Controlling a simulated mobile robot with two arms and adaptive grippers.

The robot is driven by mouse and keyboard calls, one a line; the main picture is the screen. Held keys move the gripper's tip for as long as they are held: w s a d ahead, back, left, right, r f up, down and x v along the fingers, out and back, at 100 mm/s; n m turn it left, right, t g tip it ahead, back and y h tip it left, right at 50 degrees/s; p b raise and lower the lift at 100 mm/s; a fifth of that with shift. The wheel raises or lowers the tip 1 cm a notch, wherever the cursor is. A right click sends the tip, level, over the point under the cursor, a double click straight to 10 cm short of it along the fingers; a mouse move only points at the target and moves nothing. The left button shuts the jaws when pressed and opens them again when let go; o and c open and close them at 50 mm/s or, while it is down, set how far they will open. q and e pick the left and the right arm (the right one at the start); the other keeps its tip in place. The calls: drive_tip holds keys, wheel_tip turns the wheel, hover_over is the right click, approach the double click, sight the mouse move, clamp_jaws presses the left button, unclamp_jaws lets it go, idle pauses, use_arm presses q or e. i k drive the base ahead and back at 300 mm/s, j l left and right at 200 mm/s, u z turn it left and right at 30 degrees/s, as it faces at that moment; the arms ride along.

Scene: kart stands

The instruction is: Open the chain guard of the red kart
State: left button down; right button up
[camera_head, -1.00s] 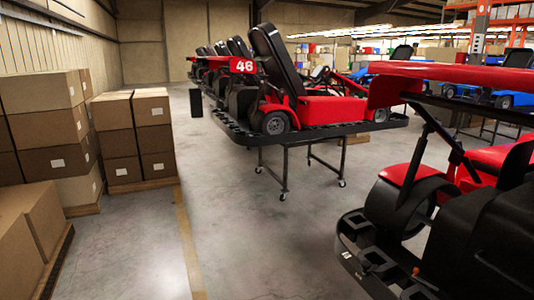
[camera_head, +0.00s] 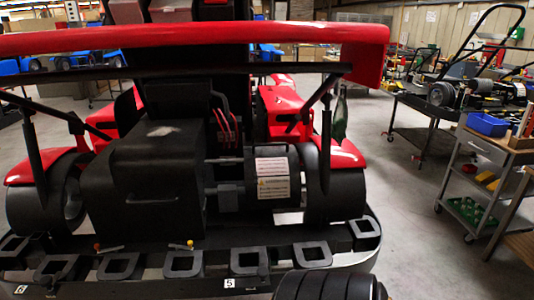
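The red kart (camera_head: 200,40) fills the head view, seen from one end, with a long red panel across its top. A large black box-shaped housing (camera_head: 155,180) sits left of its middle. Beside it is a dark cylindrical part with a white warning label (camera_head: 272,177). I cannot tell which of these black covers is the chain guard; none looks open. Neither of my grippers is in view.
A black bumper rail with square loops (camera_head: 183,263) runs along the kart's near edge. A dark ribbed round thing (camera_head: 330,286) shows at the bottom. A tool cart with a blue bin (camera_head: 487,124) stands right. Clear floor (camera_head: 410,220) lies between.

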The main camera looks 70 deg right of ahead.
sight(276, 165)
drive_tip(key=z, duration=0.45)
drive_tip(key=k+z, duration=0.1)
drive_tip(key=z, duration=0.75)
drive_tip(key=k+l+z, duration=0.1)
drive_tip(key=z, duration=0.75)
